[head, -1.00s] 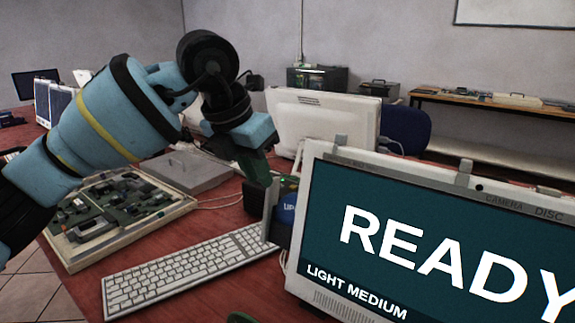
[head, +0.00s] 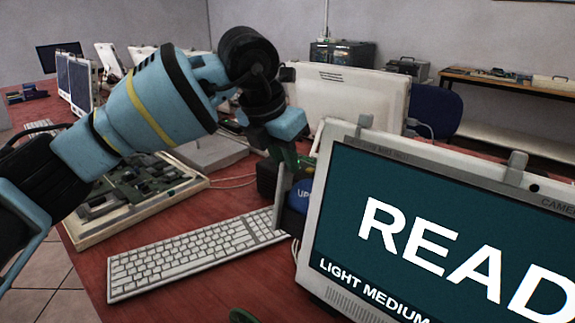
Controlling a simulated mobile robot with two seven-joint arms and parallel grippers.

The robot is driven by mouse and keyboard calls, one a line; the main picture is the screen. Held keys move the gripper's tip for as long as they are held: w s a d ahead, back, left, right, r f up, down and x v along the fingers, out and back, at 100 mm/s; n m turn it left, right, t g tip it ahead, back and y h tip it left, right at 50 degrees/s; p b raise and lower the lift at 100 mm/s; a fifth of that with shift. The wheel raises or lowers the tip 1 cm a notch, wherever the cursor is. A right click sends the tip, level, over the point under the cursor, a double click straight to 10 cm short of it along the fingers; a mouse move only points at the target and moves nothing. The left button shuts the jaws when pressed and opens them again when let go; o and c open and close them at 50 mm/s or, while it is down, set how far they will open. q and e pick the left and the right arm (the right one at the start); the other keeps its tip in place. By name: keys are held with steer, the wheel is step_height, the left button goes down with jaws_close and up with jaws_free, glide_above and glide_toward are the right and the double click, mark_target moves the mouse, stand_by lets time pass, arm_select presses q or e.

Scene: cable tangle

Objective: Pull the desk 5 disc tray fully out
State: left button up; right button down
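A white desk monitor (head: 318,258) stands at the right, its screen (head: 440,225) showing "READY" in part and "LIGHT MEDIUM". I cannot make out a disc tray or a desk number. My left gripper (head: 282,190) points down, left of the monitor, above the back right end of the keyboard and in front of a dark box with a blue label (head: 301,196). Its fingers show edge-on, so I cannot tell whether they are open. A dark green piece at the bottom edge may be part of my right gripper, but I cannot be sure.
A white keyboard (head: 195,258) lies on the red desk (head: 215,300). An open tray of circuit boards (head: 130,200) is behind it at the left. Another white monitor (head: 345,95) stands behind, with a blue chair (head: 435,112) to its right.

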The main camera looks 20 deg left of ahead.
arm_select(q)
steer(key=shift+x, duration=1)
arm_select(e)
steer(key=shift+w, duration=0.45)
arm_select(q)
jaws_close()
arm_select(e)
steer(key=shift+s, duration=0.3)
arm_select(q)
steer(key=shift+a, duration=0.1)
